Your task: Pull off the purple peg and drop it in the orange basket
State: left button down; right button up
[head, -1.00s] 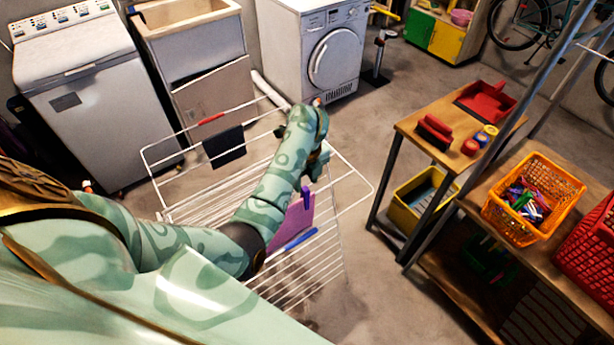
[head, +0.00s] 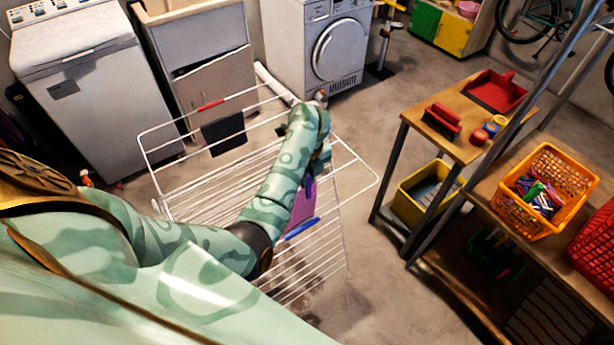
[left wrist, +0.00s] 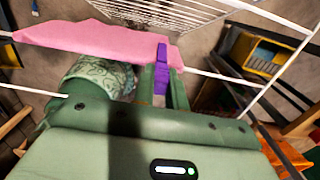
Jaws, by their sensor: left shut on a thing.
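The purple peg (head: 309,187) is at the pink-purple cloth (head: 302,212) on the white drying rack (head: 360,200). My left gripper (head: 314,176) is at the peg, partly hidden by my own arm in the head view. In the left wrist view, the purple peg (left wrist: 161,72) stands between the gripper's two fingers (left wrist: 163,85), which are shut on it. The pink cloth (left wrist: 100,42) hangs beside it along the rod. The orange basket (head: 512,212) stands on the wooden bench at right and holds several coloured pegs. My right gripper is not in view.
A blue peg (head: 301,229) and a red peg (head: 210,105) are on the rack, with a dark cloth (head: 223,134). A small table (head: 460,120) with red items and a yellow bin (head: 418,208) stand between rack and bench. A red basket (head: 596,245) is beside the orange one.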

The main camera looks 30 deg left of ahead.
pick_arm(q)
jog(key=shift+r, duration=0.1)
jog(key=shift+r+p, duration=2.6)
jog(key=shift+r, duration=0.35)
